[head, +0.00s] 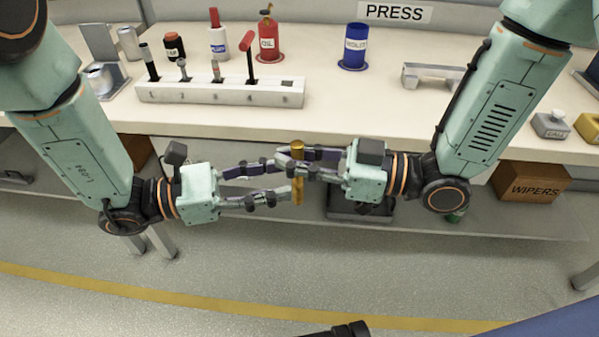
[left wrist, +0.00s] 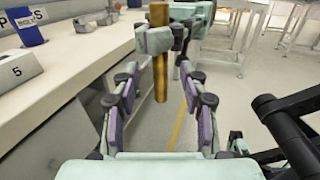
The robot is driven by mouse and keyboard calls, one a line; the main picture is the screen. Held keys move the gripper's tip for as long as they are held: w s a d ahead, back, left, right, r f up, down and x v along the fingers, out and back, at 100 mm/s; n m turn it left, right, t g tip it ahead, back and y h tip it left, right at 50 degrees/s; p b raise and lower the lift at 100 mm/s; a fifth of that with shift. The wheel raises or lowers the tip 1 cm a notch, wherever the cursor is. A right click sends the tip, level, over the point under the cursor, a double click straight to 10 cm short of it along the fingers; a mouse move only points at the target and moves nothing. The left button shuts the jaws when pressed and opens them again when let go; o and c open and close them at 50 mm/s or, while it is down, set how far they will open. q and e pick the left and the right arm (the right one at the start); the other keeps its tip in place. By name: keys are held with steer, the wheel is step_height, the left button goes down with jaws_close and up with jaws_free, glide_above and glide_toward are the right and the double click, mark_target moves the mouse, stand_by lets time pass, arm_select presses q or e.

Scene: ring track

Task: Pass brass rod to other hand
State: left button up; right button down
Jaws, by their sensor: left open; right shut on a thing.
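The brass rod (head: 297,191) is upright in the air in front of the bench, between my two grippers. My right gripper (head: 292,165) is shut on its upper part, with the top end and lower part showing. My left gripper (head: 284,178) is open, its fingertips close to the rod below the right gripper's hold. In the left wrist view the rod (left wrist: 160,78) stands between the spread tips of my left gripper (left wrist: 159,70). The right gripper (left wrist: 165,38) crosses the rod above them. I cannot tell whether the left fingers touch it.
A numbered white rack (head: 220,92) with several tools stands on the bench (head: 330,112). Behind it are a red can (head: 268,42) and a blue cup (head: 354,50). A WIPERS box (head: 532,183) sits under the bench at right. The floor below the grippers is clear.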

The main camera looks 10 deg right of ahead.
arm_select(q)
steer(key=shift+w+d, duration=0.15)
steer(key=shift+d, duration=2.3)
steer(key=shift+c, duration=0.4)
jaws_close()
arm_select(e)
steer(key=c, duration=1.2)
jaws_free()
steer(key=shift+d, duration=0.15)
